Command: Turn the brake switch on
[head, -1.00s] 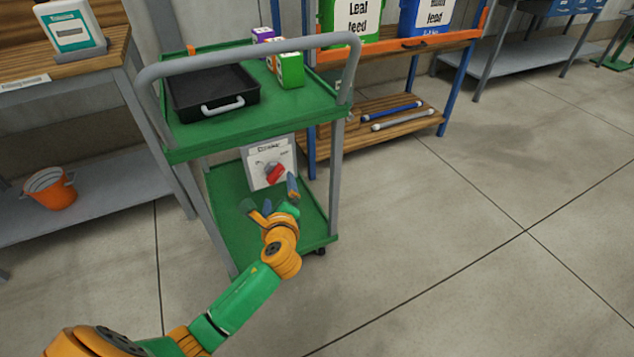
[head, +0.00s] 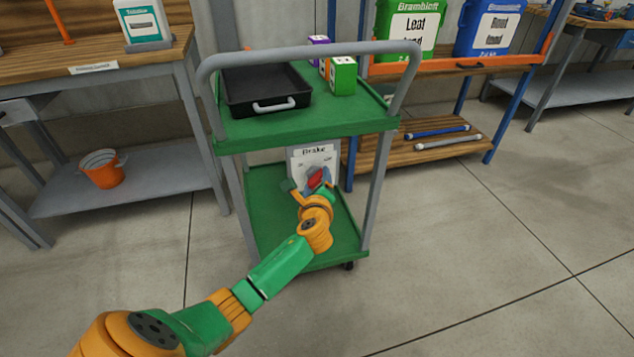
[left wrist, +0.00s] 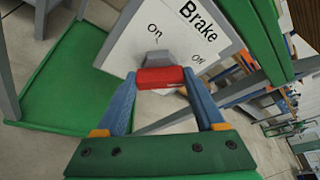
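The brake switch is a white panel headed "Brake" (head: 300,155), standing at the back of the cart's lower shelf. Its red handle (left wrist: 160,77) shows between my left fingers in the left wrist view. Two short labels are beside it; at least one seems to read "On". My left gripper (head: 308,182) reaches in under the cart's top shelf. Its blue fingers (left wrist: 160,85) are spread, one at each end of the handle, with little or no gap. Whether they touch it is unclear. In the head view my gripper partly covers the handle. My right gripper is not in view.
The green cart's top shelf (head: 350,118) is above my left gripper and holds a black tray (head: 262,90) and small boxes (head: 342,76). Grey cart posts (head: 375,205) stand on either side. A bench with an orange bucket (head: 102,168) is left. Floor at right is clear.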

